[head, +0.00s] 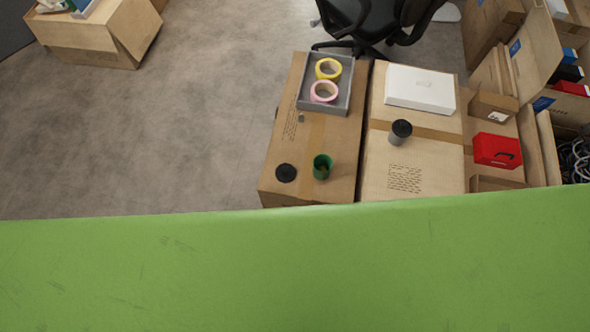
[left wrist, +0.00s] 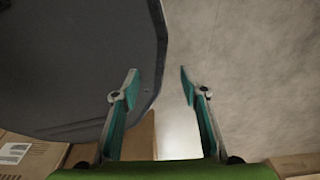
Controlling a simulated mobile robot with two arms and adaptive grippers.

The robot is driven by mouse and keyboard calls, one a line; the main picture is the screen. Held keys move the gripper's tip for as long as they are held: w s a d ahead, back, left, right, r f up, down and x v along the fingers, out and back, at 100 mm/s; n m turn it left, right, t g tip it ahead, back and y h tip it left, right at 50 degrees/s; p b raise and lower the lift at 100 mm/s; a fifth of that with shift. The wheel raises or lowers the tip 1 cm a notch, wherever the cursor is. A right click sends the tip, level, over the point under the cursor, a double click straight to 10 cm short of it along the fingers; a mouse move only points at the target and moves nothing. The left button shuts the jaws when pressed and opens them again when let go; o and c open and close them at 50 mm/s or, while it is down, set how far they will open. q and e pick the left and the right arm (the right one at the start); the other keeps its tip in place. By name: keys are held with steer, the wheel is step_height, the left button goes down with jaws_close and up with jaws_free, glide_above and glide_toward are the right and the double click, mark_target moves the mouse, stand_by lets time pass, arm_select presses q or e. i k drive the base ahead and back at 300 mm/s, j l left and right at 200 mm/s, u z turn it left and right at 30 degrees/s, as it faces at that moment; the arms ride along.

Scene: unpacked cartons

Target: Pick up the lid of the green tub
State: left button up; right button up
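The green tub (head: 322,167) stands open on top of a closed carton (head: 285,130) in the head view. A round black lid (head: 286,172) lies flat on the same carton, just left of the tub and apart from it. Something dark shows inside the tub, too small to make out. My left gripper (left wrist: 158,74) shows only in the left wrist view, with its teal fingers spread and nothing between them. Neither the tub nor the lid shows in that view. My right gripper is in neither view.
A grey tray (head: 348,101) with yellow and pink tape rolls sits behind the tub. The neighbouring carton (head: 435,155) bears a grey tub with a black lid (head: 401,127) and a white box (head: 420,88). A red case (head: 497,150) is farther right.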

mark_target(285, 172)
steer(key=j+z, duration=0.15)
steer(key=z, duration=1.15)
steer(key=k+j+z, duration=0.1)
steer(key=k+z, duration=0.15)
steer(key=k, duration=0.3)
